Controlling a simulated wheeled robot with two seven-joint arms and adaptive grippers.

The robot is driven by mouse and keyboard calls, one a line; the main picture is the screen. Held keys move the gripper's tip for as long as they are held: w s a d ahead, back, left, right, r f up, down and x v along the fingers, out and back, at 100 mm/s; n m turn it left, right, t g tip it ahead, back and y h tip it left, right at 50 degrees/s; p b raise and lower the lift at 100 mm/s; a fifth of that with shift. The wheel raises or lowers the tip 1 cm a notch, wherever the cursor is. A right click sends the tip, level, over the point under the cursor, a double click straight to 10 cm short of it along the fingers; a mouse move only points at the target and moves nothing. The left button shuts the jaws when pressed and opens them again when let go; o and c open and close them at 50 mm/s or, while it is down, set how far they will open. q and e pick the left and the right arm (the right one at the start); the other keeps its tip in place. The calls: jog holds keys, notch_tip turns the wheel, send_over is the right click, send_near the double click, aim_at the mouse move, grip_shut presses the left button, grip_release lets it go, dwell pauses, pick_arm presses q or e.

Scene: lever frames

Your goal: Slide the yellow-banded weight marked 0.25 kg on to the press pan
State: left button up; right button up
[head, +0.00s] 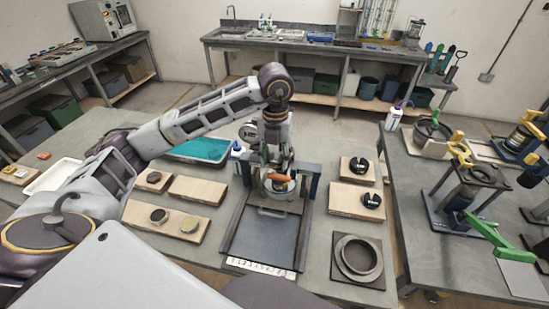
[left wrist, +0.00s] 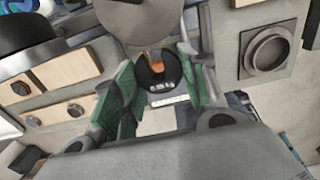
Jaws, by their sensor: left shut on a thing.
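My left gripper (head: 280,175) is at the press frame (head: 312,186) in the middle of the table, its fingers around an orange piece (head: 277,178). In the left wrist view, the orange piece (left wrist: 157,62) shows between the green finger pads of my left gripper (left wrist: 158,85), against a dark part with pale markings. I cannot read a 0.25 kg mark or tell a yellow band there. The pale round press pan (head: 284,193) is partly hidden below the gripper. My right gripper is not in view.
A dark tray (head: 258,238) lies before the press, with a number strip (head: 262,268) at its front edge. Boards with black weights (head: 371,200) and a ringed dish (head: 358,258) are on the right. Another board (head: 197,190) and a teal tray (head: 200,149) are on the left.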

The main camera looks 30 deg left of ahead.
aim_at(280, 152)
pick_arm(q)
jog(key=shift+w+a, duration=0.2)
jog(key=shift+w, duration=0.55)
jog(key=shift+w+a, duration=0.2)
jog(key=shift+w, duration=0.5)
jog(key=shift+w+a, duration=0.25)
jog(key=shift+w, duration=0.75)
jog(key=shift+w+a, duration=0.25)
jog(key=shift+w, duration=0.7)
dwell(1.3)
jog(key=shift+s+d+f+b, duration=0.1)
jog(key=shift+s+f+b, duration=0.1)
jog(key=shift+f+b, duration=0.5)
dwell(1.4)
jog(key=o, duration=1.2)
jog(key=shift+f, duration=0.1)
jog(key=shift+c, duration=0.2)
jog(key=shift+r, duration=0.2)
